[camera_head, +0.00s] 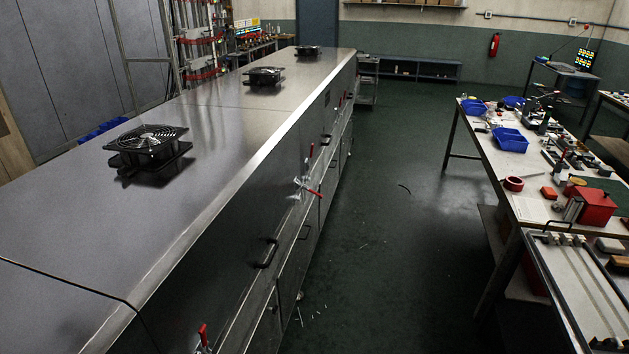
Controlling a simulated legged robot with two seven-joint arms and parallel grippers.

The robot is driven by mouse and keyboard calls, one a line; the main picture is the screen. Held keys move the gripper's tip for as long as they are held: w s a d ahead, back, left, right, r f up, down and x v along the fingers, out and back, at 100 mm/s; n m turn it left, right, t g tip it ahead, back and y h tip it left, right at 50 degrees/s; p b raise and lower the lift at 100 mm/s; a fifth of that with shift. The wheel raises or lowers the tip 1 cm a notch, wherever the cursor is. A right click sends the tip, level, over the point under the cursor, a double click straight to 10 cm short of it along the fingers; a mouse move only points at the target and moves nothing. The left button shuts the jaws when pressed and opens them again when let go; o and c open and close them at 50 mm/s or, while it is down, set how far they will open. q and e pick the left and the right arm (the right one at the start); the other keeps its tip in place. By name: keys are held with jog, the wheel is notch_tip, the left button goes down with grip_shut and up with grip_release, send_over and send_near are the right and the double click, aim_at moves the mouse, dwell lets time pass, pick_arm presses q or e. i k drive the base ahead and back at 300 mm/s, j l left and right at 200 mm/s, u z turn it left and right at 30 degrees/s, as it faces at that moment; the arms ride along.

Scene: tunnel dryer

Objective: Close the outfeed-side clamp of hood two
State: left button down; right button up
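A long steel tunnel dryer (215,125) runs from the lower left to the back, its top split by seams into hood sections. Red-handled toggle clamps sit along its side. One clamp (203,336) is at the bottom edge with its handle pointing up. Another clamp (312,191) near the middle has its handle sticking outward from the side. A farther clamp (311,150) has an upright handle, and more red handles show beyond. A dark pull handle (267,253) lies between the two nearer clamps. I cannot tell which hood is two. Neither gripper is in view.
Black fans (148,146) stand on the dryer top. A workbench (517,190) with blue bins, a red box (596,206) and tools stands at the right. The green floor (385,235) between is open, with small debris. A ladder (150,50) stands behind the dryer.

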aim_at(304, 186)
jog(key=i+l, duration=0.5)
jog(key=i, duration=0.2)
jog(key=i+l+u, duration=0.1)
jog(key=i+l, duration=0.4)
jog(key=i, duration=0.2)
jog(key=i+l, duration=0.55)
jog(key=i, duration=0.15)
jog(key=j+u, duration=0.05)
